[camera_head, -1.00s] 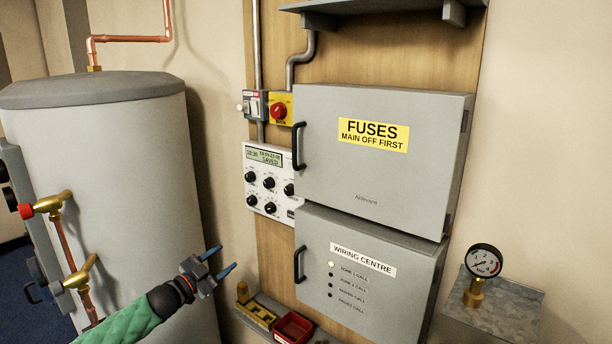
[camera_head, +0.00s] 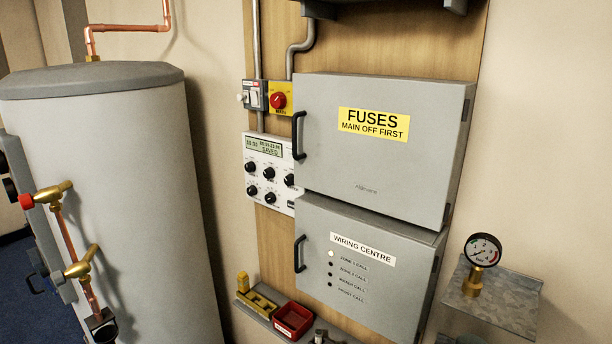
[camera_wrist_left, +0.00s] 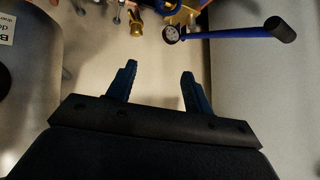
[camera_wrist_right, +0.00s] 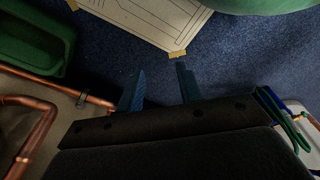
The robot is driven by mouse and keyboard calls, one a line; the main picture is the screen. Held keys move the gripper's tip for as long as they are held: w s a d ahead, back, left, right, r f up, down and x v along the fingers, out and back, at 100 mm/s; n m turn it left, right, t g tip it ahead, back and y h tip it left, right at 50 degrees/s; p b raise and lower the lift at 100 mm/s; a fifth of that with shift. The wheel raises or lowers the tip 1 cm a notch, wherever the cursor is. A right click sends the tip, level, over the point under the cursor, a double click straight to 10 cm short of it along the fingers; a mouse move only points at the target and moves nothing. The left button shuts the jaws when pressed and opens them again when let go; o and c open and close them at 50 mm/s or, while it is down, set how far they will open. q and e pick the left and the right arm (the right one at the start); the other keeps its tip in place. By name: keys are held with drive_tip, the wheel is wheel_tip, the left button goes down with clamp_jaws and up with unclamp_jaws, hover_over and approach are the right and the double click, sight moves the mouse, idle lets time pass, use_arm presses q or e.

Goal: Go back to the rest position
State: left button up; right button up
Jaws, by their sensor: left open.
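My left gripper (camera_wrist_left: 158,88) shows in the left wrist view with its two blue fingers apart and nothing between them. Beyond its fingertips is a pale surface with brass fittings and a blue-handled tool with a dial, all clear of the fingers. My right gripper (camera_wrist_right: 160,82) shows in the right wrist view with its two fingers apart and nothing between them, above a dark blue carpet. Neither gripper shows in the head view now.
A grey cylinder (camera_head: 135,200) stands at the left with brass valves (camera_head: 78,262). The fuse box (camera_head: 385,170) and wiring centre (camera_head: 350,290) hang on the board. A red tray (camera_head: 293,320) sits below. In the right wrist view, copper pipes (camera_wrist_right: 40,135) and a green bin (camera_wrist_right: 30,45) lie left.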

use_arm(q)
drive_tip(key=s+d+f+n+g, duration=0.1)
drive_tip(key=s+f+g, duration=0.1)
drive_tip(key=s+f, duration=0.4)
drive_tip(key=s+d+f+g+y, duration=0.1)
drive_tip(key=s+f+g, duration=0.2)
drive_tip(key=s, duration=1.4)
drive_tip(key=s+d+f+n+g, duration=0.1)
drive_tip(key=s+d+f+g, duration=0.1)
drive_tip(key=s+f, duration=0.9)
drive_tip(key=shift+s+n, duration=0.3)
drive_tip(key=shift+s, duration=0.3)
drive_tip(key=shift+f, duration=0.1)
